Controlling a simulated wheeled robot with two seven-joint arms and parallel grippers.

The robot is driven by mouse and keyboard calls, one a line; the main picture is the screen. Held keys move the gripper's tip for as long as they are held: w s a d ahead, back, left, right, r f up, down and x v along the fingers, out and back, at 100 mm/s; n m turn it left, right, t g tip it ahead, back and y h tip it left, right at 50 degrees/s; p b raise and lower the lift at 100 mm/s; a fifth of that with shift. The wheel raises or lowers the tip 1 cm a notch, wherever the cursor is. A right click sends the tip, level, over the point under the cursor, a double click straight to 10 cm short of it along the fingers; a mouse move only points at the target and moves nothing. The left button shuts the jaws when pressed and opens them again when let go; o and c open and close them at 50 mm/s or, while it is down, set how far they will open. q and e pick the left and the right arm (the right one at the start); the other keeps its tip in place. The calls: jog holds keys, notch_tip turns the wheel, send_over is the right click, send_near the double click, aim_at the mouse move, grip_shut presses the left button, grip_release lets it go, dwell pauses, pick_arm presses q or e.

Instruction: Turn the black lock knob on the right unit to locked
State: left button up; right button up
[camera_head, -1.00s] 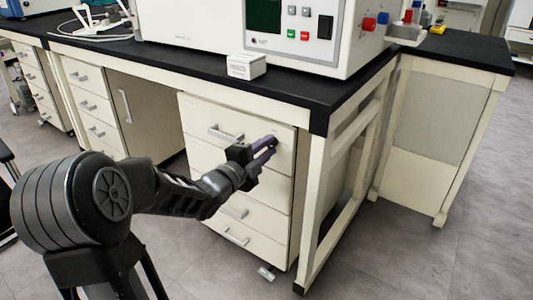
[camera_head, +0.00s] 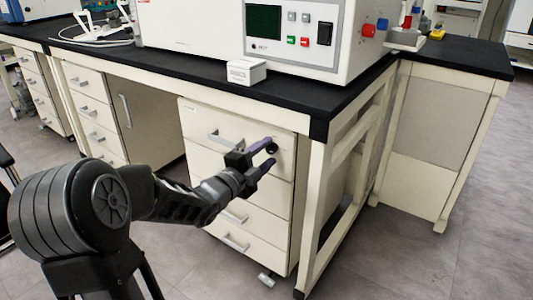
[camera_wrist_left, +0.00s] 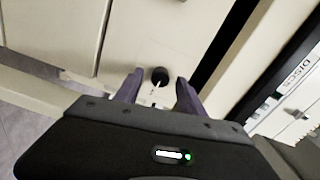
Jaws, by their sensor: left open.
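The black lock knob (camera_head: 271,148) is at the upper right of the top drawer front of the right drawer unit (camera_head: 262,195). In the left wrist view the knob (camera_wrist_left: 159,75) is round and dark, with a pale line below it on the panel. My left gripper (camera_head: 267,153) is open in front of the drawer. Its two purple fingers (camera_wrist_left: 160,83) are on either side of the knob in the wrist view. I cannot tell whether they touch it. My right gripper is not in view.
The black bench top (camera_head: 300,97) overhangs the drawers and carries a white instrument (camera_head: 200,28) and a small white box (camera_head: 246,71). Drawer handles (camera_head: 226,138) stick out from the fronts. A bench leg (camera_head: 311,215) stands to the right of the unit.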

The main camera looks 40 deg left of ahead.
pick_arm(q)
jog(key=s+p, duration=0.1)
jog(key=s, duration=0.6)
jog(key=shift+s+p, duration=0.2)
jog(key=shift+p, duration=0.2)
jog(key=shift+d, duration=0.1)
